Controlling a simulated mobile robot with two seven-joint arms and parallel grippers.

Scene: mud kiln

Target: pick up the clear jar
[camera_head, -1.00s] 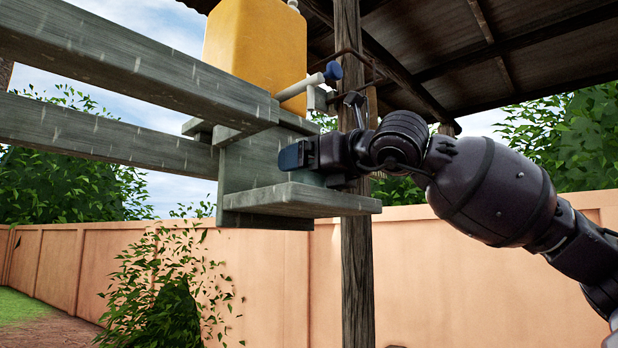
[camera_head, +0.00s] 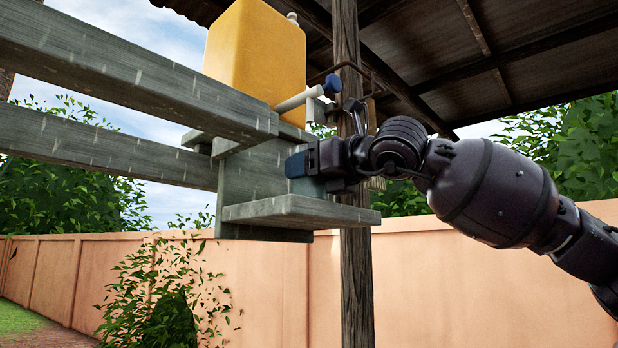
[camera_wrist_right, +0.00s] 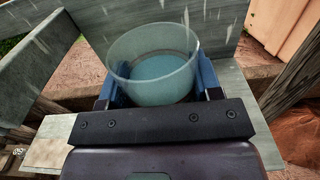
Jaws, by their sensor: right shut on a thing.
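The clear jar (camera_wrist_right: 152,65), a round see-through vessel with an open top, sits between the blue fingers of my right gripper (camera_wrist_right: 158,82) in the right wrist view. The gripper is shut on it from both sides. In the head view my right gripper (camera_head: 299,165) is over the small grey wooden shelf (camera_head: 300,209), and the jar is mostly hidden by the fingers. I cannot tell for certain whether the jar's base touches the shelf. My left gripper is not in view.
A yellow jerrycan (camera_head: 255,55) with a white spout and blue tap (camera_head: 332,83) stands above the shelf, close over my gripper. Grey wooden rails (camera_head: 110,75) run to the left. A dark post (camera_head: 357,270) stands just behind the shelf. Open air lies below.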

